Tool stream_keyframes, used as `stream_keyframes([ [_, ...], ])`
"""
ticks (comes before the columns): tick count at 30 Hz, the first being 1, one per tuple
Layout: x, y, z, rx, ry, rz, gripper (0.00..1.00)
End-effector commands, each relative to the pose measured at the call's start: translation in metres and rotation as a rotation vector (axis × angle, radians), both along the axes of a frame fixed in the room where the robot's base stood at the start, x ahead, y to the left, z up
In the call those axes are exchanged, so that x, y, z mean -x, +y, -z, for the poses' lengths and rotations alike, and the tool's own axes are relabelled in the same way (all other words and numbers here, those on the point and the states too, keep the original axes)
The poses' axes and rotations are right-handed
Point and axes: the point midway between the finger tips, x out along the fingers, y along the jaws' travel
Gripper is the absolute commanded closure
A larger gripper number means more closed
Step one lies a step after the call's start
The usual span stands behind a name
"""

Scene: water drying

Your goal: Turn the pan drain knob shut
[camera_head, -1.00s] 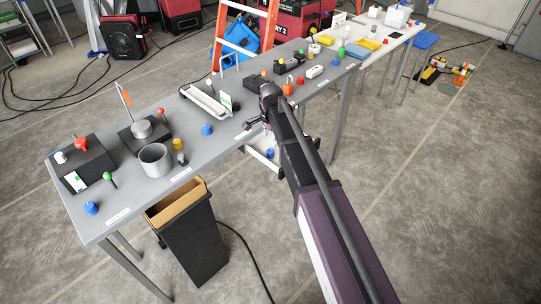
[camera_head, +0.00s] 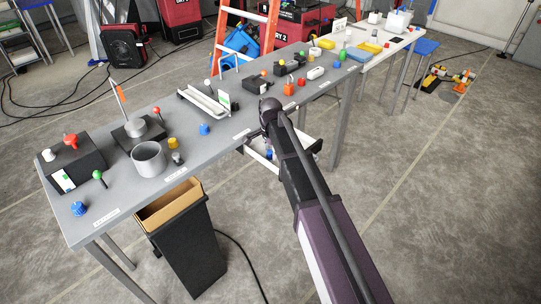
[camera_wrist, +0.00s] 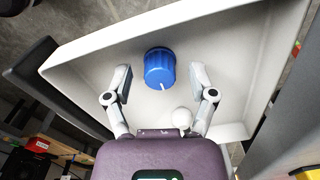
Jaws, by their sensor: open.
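A blue ribbed knob (camera_wrist: 160,68) with a white pointer line sits on the floor of the white pan (camera_wrist: 95,62) in the wrist view. The pointer line points down and slightly right in that view. My gripper (camera_wrist: 160,74) is open, with one finger on each side of the knob and a visible gap on both sides. I cannot tell how far above the knob the fingertips are. A small white round thing (camera_wrist: 182,117) shows near the palm. In the head view the pan (camera_head: 259,161) hangs below the table edge; my arm hides the gripper there.
The grey table (camera_head: 215,147) above the pan carries a grey cup (camera_head: 148,158), a white tray (camera_head: 203,104), several knobs and dark boxes. A black bin (camera_head: 190,245) stands on the floor at the left. A ladder (camera_head: 262,30) stands behind the table.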

Motion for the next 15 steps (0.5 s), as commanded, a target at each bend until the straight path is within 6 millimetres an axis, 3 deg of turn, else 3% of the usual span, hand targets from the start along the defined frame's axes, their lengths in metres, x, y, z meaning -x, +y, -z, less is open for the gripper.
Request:
stream_keyframes([
  [12,0.0000,0.0000,0.0023,0.000,0.000,0.000,0.27],
  [15,0.0000,0.0000,0.0023,0.000,0.000,0.000,0.54],
])
